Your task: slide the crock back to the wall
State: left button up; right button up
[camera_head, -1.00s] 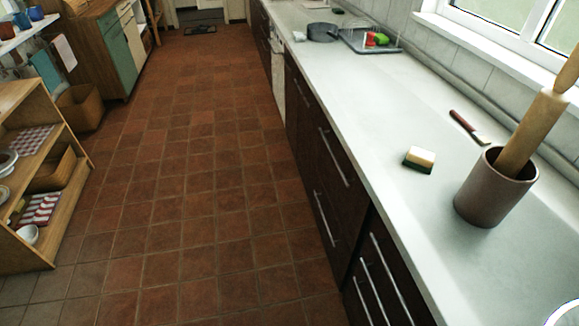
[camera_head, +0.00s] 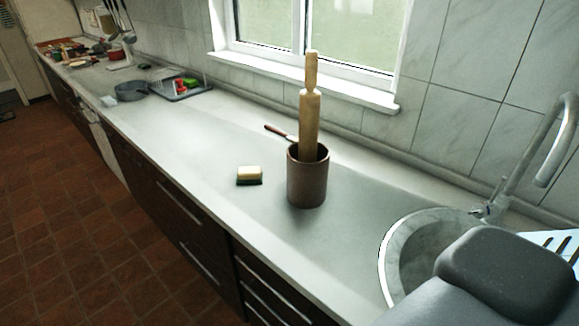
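The crock (camera_head: 307,183) is a brown cylinder standing upright on the pale worktop (camera_head: 220,222). A wooden rolling pin (camera_head: 310,115) stands in it and sticks up in front of the window. There is a strip of bare worktop between the crock and the tiled wall (camera_head: 455,95) behind it. Neither of my grippers shows. A dark grey rounded part at the lower right seems to be mine, but no fingers are visible on it.
A sponge (camera_head: 249,176) lies left of the crock. A red-handled tool (camera_head: 280,133) lies behind it, partly hidden by the rolling pin. A round sink (camera_head: 398,245) with a tap (camera_head: 545,150) is at the right. A grey pan (camera_head: 131,91) and a tray (camera_head: 183,94) are farther left.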

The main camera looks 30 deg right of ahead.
aim_at(306, 183)
jog(key=i+j, duration=0.95)
jog(key=i+j+z, duration=0.1)
jog(key=z, duration=1.8)
